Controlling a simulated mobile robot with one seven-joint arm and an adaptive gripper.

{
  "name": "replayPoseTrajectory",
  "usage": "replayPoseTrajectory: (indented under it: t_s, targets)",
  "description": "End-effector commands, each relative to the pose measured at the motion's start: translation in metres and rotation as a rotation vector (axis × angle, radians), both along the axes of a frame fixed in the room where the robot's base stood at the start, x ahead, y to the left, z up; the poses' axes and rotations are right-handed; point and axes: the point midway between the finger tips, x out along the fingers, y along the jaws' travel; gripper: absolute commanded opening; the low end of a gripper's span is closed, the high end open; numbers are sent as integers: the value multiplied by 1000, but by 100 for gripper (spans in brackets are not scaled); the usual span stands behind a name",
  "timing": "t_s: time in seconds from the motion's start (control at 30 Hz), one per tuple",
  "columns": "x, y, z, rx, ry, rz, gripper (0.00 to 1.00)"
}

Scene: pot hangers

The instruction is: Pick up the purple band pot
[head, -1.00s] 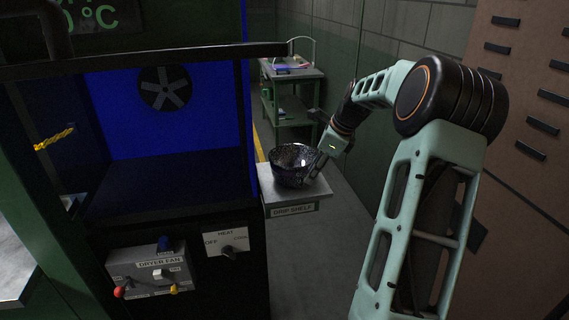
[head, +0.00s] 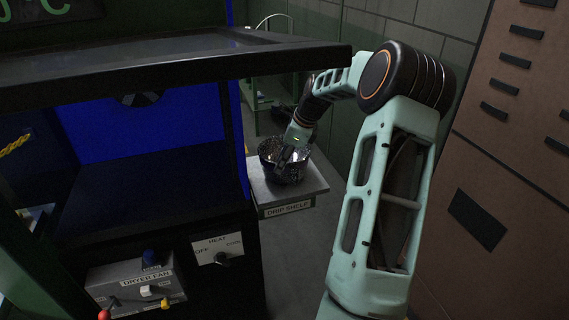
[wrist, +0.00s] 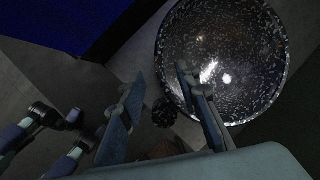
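A dark, speckled, shiny round pot (head: 268,151) sits upright and open on the drip shelf (head: 310,181). In the wrist view its bowl (wrist: 235,50) fills the upper right. I cannot make out a purple band on it. My gripper (head: 284,166) is over the pot's near side, pointing down. In the wrist view my gripper's fingers (wrist: 160,76) are apart, one overlapping the bowl and the other outside it on the left. A small dark speckled round piece (wrist: 165,112) shows between them, beside the bowl. Whether the fingers touch the pot is unclear.
A dryer cabinet with a blue interior (head: 140,145) stands left of the shelf, its dark top edge (head: 200,68) jutting out above. A control box (head: 135,288) with switches is below. A green cart (head: 262,120) stands behind. Brown panels (head: 500,130) are on the right.

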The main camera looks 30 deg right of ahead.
Motion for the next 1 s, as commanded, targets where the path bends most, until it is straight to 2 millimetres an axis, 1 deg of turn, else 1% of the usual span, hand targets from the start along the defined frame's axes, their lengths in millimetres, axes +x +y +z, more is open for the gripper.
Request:
replayPoseTrajectory:
  t_s: [0.13, 0.3, 0.4, 0.5, 0.73, 1.0]
  targets:
    - [3, -1, -12, 2, 1, 1, 30]
    - [9, -4, -34, 2, -1, 1, 30]
    - [14, -1, -45, 1, -1, 0, 30]
    - [16, 0, -49, -1, -2, 0, 30]
    - [16, -1, -50, -2, -3, 0, 30]
    - [16, -1, -50, -2, -2, 0, 0]
